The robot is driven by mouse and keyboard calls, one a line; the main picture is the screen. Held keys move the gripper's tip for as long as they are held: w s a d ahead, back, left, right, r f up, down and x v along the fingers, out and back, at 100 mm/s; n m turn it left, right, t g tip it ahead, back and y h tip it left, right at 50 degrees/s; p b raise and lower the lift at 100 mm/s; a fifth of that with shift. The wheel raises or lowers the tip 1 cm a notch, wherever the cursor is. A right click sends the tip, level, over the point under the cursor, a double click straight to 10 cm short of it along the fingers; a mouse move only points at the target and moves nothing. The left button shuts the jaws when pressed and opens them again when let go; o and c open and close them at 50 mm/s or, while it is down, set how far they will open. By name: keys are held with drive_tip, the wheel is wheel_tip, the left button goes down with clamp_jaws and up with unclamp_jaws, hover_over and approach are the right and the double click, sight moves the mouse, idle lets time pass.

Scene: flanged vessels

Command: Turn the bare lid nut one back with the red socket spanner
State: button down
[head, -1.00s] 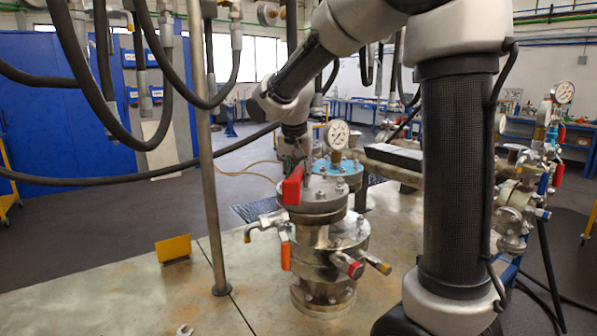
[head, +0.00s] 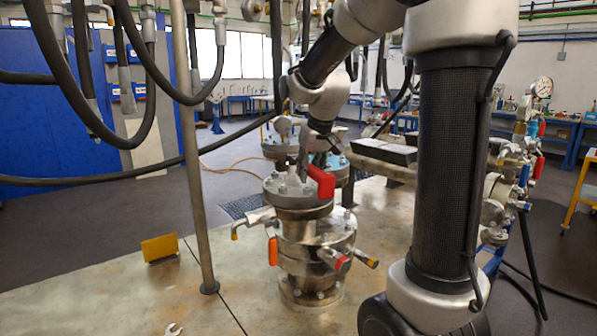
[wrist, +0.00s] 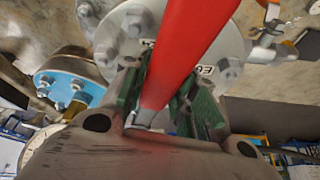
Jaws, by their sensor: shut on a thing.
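The red socket spanner (head: 320,181) is in my gripper (head: 312,160) over the right side of the near vessel's round grey lid (head: 290,199). In the wrist view my gripper's green-padded fingers (wrist: 160,105) are shut on the red spanner (wrist: 190,40), which crosses the picture's upper middle. Several lid nuts show around the lid's rim, one at the upper left (wrist: 138,22) and one at the right (wrist: 229,70). The spanner's socket end is hidden, so I cannot tell whether it sits on a nut.
A second vessel with a blue lid (wrist: 70,75) stands close by, behind the near one. Valve handles stick out below the lid, one orange (head: 273,252). An upright metal pole (head: 195,190) and a yellow plate (head: 160,247) stand left on the bench. A small open-ended spanner (head: 173,329) lies in front.

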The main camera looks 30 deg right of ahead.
drive_tip(key=shift+d+n+y, duration=0.4)
drive_tip(key=shift+d+n, duration=0.5)
drive_tip(key=shift+d, duration=0.05)
drive_tip(key=shift+r, duration=0.1)
wheel_tip(320, 180, up, 5)
drive_tip(key=shift+f, duration=0.1)
idle(0.3)
